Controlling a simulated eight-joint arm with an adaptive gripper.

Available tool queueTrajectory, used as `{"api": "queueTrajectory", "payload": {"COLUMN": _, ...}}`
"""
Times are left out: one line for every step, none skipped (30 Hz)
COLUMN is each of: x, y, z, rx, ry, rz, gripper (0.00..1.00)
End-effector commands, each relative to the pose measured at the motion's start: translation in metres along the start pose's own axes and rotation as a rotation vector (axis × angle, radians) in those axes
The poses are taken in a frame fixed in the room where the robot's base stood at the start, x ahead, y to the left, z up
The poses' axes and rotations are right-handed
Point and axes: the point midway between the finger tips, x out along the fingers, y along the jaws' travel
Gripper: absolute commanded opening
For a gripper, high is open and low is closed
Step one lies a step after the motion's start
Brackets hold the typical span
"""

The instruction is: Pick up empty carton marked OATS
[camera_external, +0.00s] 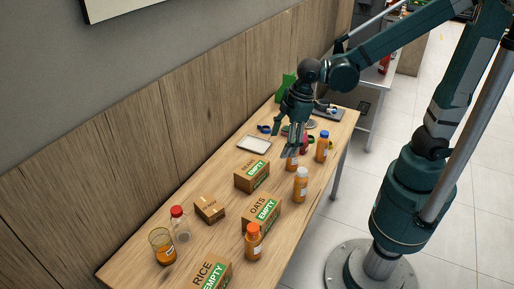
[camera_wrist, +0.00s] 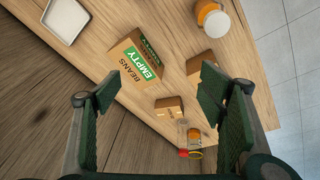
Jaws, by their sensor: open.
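The carton marked OATS EMPTY (camera_external: 262,212) stands on the wooden table, brown with a green label panel, behind an orange juice bottle (camera_external: 253,242) that hides part of its front. My gripper (camera_external: 285,142) is open and empty above the far part of the table, beyond the OATS carton and the BEANS carton (camera_external: 252,176). In the wrist view my open fingers (camera_wrist: 155,93) frame the BEANS carton (camera_wrist: 133,72) at the left. A brown carton (camera_wrist: 203,62) shows partly behind the right finger; its label is not readable there.
The RICE carton (camera_external: 208,276) stands at the near edge. A small carton (camera_external: 209,208), a red-capped bottle (camera_external: 180,224) and a glass of juice (camera_external: 162,246) stand left of the OATS carton. A juice bottle (camera_external: 300,186) stands beyond it. A white tray (camera_external: 255,144) lies near the wall.

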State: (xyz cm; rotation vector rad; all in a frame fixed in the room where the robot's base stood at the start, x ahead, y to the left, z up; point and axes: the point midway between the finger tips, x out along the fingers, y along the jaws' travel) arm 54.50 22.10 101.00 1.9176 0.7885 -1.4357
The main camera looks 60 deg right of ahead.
Motion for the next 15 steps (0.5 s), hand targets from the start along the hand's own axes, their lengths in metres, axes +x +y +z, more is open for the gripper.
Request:
{"api": "queueTrajectory", "payload": {"x": 0.005, "y": -0.005, "z": -0.009, "rx": -0.028, "ry": -0.008, "rz": -0.008, "gripper": 0.69}}
{"api": "queueTrajectory", "payload": {"x": 0.008, "y": -0.009, "z": -0.012, "rx": -0.045, "ry": -0.013, "rz": -0.014, "gripper": 0.69}}
{"api": "queueTrajectory", "payload": {"x": 0.012, "y": -0.012, "z": -0.017, "rx": -0.067, "ry": -0.020, "rz": -0.020, "gripper": 0.69}}
{"api": "queueTrajectory", "payload": {"x": 0.015, "y": -0.015, "z": -0.021, "rx": -0.083, "ry": -0.025, "rz": -0.025, "gripper": 0.69}}
{"api": "queueTrajectory", "payload": {"x": 0.019, "y": -0.019, "z": -0.024, "rx": -0.100, "ry": -0.030, "rz": -0.030, "gripper": 0.69}}
{"api": "queueTrajectory", "payload": {"x": 0.023, "y": -0.023, "z": -0.029, "rx": -0.123, "ry": -0.037, "rz": -0.037, "gripper": 0.69}}
{"api": "queueTrajectory", "payload": {"x": 0.026, "y": -0.027, "z": -0.032, "rx": -0.138, "ry": -0.042, "rz": -0.041, "gripper": 0.69}}
{"api": "queueTrajectory", "payload": {"x": 0.030, "y": -0.030, "z": -0.036, "rx": -0.155, "ry": -0.047, "rz": -0.046, "gripper": 0.69}}
{"api": "queueTrajectory", "payload": {"x": 0.035, "y": -0.035, "z": -0.040, "rx": -0.178, "ry": -0.053, "rz": -0.053, "gripper": 0.69}}
{"api": "queueTrajectory", "payload": {"x": 0.038, "y": -0.039, "z": -0.043, "rx": -0.194, "ry": -0.058, "rz": -0.058, "gripper": 0.69}}
{"api": "queueTrajectory", "payload": {"x": 0.041, "y": -0.042, "z": -0.046, "rx": -0.210, "ry": -0.064, "rz": -0.063, "gripper": 0.69}}
{"api": "queueTrajectory", "payload": {"x": 0.046, "y": -0.047, "z": -0.051, "rx": -0.233, "ry": -0.069, "rz": -0.069, "gripper": 0.69}}
{"api": "queueTrajectory", "payload": {"x": 0.050, "y": -0.051, "z": -0.054, "rx": -0.250, "ry": -0.074, "rz": -0.074, "gripper": 0.69}}
{"api": "queueTrajectory", "payload": {"x": 0.053, "y": -0.055, "z": -0.057, "rx": -0.266, "ry": -0.080, "rz": -0.079, "gripper": 0.69}}
{"api": "queueTrajectory", "payload": {"x": 0.058, "y": -0.060, "z": -0.061, "rx": -0.288, "ry": -0.086, "rz": -0.086, "gripper": 0.69}}
